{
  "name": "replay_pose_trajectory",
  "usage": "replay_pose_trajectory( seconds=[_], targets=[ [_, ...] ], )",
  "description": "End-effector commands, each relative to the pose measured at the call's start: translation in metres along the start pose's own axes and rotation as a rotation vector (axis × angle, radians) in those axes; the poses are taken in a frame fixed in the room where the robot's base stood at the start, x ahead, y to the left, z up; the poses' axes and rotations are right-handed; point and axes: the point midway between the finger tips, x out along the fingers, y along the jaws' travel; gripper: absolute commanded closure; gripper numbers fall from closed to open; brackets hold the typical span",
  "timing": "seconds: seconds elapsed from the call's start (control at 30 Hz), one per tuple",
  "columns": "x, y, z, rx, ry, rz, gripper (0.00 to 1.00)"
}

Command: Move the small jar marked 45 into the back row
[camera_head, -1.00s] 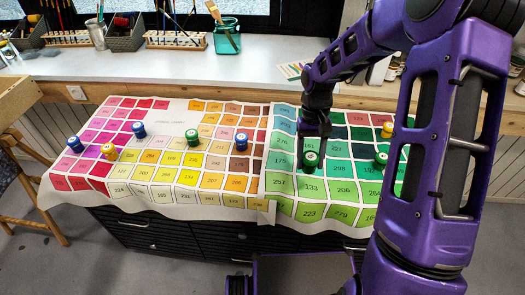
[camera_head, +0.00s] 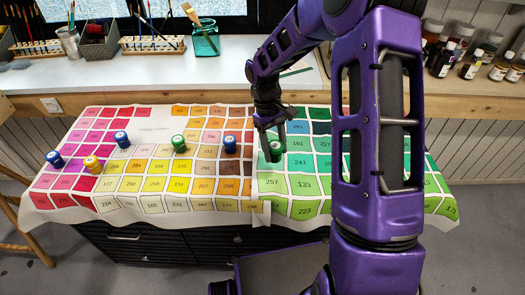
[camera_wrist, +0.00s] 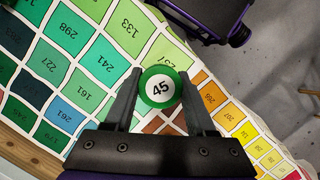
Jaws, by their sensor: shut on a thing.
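The small green jar marked 45 (camera_wrist: 160,88) is between my gripper's fingertips in the wrist view, its white lid label facing the camera. In the head view the same jar (camera_head: 276,151) is held upright by my gripper (camera_head: 272,140), over the left part of the green chart. My gripper (camera_wrist: 161,92) is shut on the jar. Whether the jar touches the cloth cannot be told. The printed chart cloth (camera_head: 158,202) covers the cabinet top with numbered colour squares. No row marking for jars is clear.
Blue jars stand on the chart (camera_head: 55,158), (camera_head: 121,139), (camera_head: 230,144), with a yellow jar (camera_head: 93,164) and another green jar (camera_head: 179,143). A shelf (camera_head: 130,80) with brushes and a teal glass pot (camera_head: 205,40) runs behind. My arm hides the chart's right part.

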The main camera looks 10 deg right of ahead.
Motion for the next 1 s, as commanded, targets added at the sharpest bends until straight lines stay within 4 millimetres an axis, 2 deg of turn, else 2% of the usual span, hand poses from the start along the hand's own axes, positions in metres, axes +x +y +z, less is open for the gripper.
replay_pose_trajectory(
  seconds=[0.5,1.0],
  targets=[
    [-0.006,0.025,-0.048,-0.894,0.0,0.251,1.0],
    [-0.018,0.045,-0.088,-1.661,0.002,0.464,1.0]
  ],
)
